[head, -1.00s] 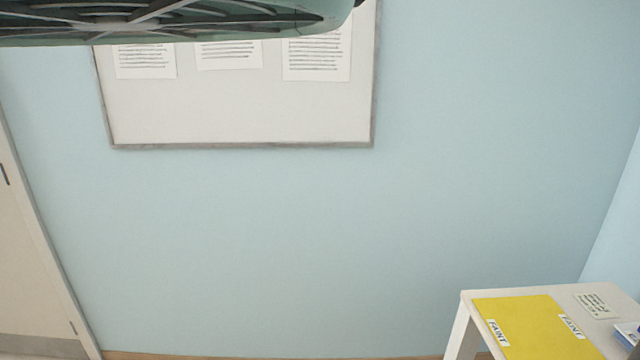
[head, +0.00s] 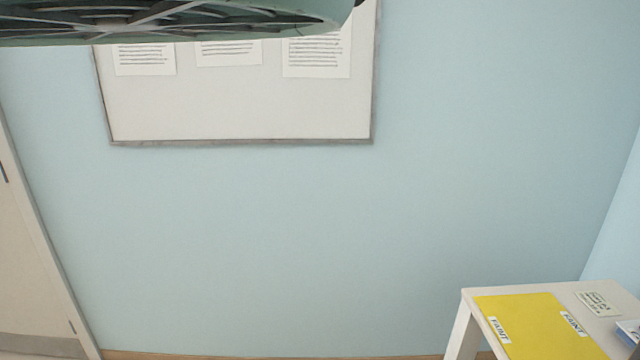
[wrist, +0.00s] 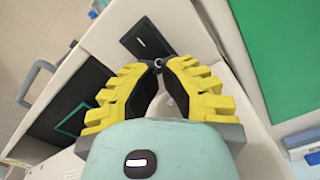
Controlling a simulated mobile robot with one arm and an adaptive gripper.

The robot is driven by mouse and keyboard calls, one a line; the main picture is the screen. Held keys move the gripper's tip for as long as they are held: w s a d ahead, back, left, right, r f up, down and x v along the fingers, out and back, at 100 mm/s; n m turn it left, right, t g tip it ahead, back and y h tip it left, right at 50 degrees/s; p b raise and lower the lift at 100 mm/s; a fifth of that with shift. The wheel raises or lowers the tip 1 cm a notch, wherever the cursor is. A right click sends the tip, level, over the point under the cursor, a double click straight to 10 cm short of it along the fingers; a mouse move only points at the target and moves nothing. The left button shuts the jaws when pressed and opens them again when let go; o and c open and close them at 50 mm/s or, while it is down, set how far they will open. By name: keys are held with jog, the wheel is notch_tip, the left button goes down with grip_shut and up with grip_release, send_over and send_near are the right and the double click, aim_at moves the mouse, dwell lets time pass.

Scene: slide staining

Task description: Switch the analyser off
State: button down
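My gripper (wrist: 158,64) shows in the wrist view with its yellow ridged fingers bowed outward and their tips together. It looks shut, with nothing clearly held. Beyond the fingers is a white machine body (wrist: 100,42), probably the analyser, with a dark panel (wrist: 75,105) at the left. A small black rectangular recess or screen (wrist: 145,36) lies just beyond the fingertips. I cannot make out a power switch, and I cannot tell whether the tips touch the machine. The head view shows neither the gripper nor the machine.
A green panel or mat (wrist: 285,50) lies at the right in the wrist view. In the head view, a white table (head: 470,310) at the lower right bears a yellow mat (head: 540,325). A noticeboard (head: 240,110) hangs on the bare blue wall. A door (head: 30,270) is at the left.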

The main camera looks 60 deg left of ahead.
jog(key=shift+f+b, duration=0.8)
jog(key=shift+f, duration=0.15)
jog(key=shift+r, duration=0.1)
dwell(0.4)
jog(key=shift+w+r+p, duration=0.1)
jog(key=shift+r+p, duration=2.75)
jog(key=shift+r, duration=0.65)
